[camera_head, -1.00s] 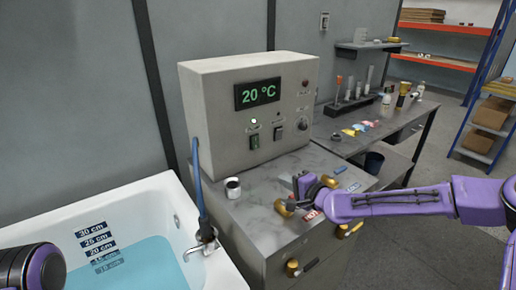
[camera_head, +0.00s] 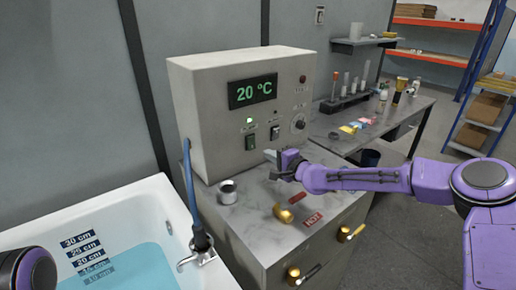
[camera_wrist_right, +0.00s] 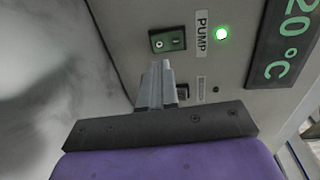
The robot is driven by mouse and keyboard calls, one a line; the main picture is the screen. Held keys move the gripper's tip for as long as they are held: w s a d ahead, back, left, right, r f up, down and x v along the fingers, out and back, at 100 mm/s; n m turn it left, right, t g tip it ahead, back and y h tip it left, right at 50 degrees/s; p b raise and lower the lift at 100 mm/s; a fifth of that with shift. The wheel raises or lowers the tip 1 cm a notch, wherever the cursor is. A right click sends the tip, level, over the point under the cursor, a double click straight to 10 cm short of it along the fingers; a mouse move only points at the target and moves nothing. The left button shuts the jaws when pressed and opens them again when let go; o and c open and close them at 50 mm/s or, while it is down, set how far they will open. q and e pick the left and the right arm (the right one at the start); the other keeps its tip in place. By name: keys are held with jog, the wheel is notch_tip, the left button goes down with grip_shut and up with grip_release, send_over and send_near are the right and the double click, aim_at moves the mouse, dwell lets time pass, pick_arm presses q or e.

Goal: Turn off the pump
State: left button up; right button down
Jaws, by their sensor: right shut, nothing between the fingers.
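The grey control box (camera_head: 245,95) stands on the cabinet. Its display reads 20 °C. The pump switch (camera_head: 250,142) is the left of two on its front; it also shows in the right wrist view (camera_wrist_right: 167,40), beside the PUMP label (camera_wrist_right: 202,32). The green light (camera_head: 250,120) above it is lit, also in the wrist view (camera_wrist_right: 222,33). My right gripper (camera_head: 270,162) is shut and empty, in front of the box, below the second switch (camera_head: 275,132). In the wrist view its fingers partly cover that second switch (camera_wrist_right: 183,92). Contact cannot be told. My left gripper is out of view.
A bathtub (camera_head: 145,200) with blue water and a tap (camera_head: 200,245) is at the left. A bench (camera_head: 400,115) with lab items stands behind at right.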

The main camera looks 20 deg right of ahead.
aim_at(253, 146)
jog(key=p+x, duration=0.1)
jog(key=x, duration=0.6)
